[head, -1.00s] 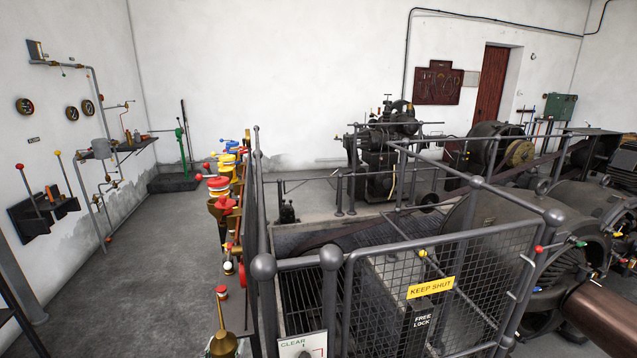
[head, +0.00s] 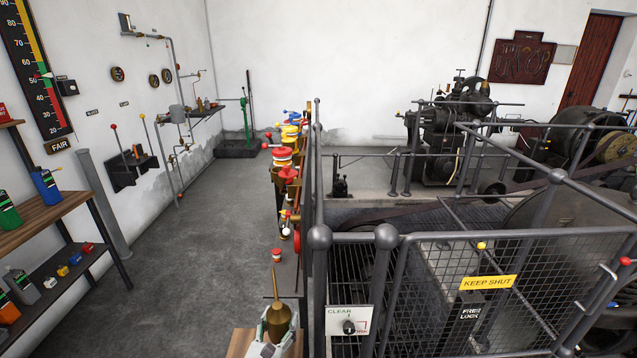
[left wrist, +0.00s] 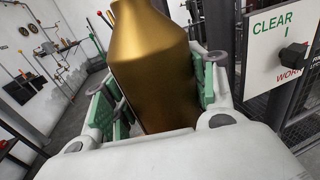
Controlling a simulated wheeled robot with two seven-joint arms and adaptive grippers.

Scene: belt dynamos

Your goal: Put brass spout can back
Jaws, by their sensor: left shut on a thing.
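The brass spout can (head: 279,322) has a rounded brass body and a thin spout pointing up. It shows low in the middle of the head view, held roughly upright. My left gripper (head: 277,335) is shut on it. In the left wrist view the can (left wrist: 152,75) fills the space between the green-padded fingers of the gripper (left wrist: 158,100). A wooden surface (head: 240,343) shows below the gripper; I cannot tell the gap between them. My right gripper is not in view.
A wooden shelf unit (head: 50,222) with several bottles stands at the left. A mesh guard fence (head: 440,290) with a KEEP SHUT sign (head: 487,282) stands at the right. The grey floor (head: 190,260) at the left is clear.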

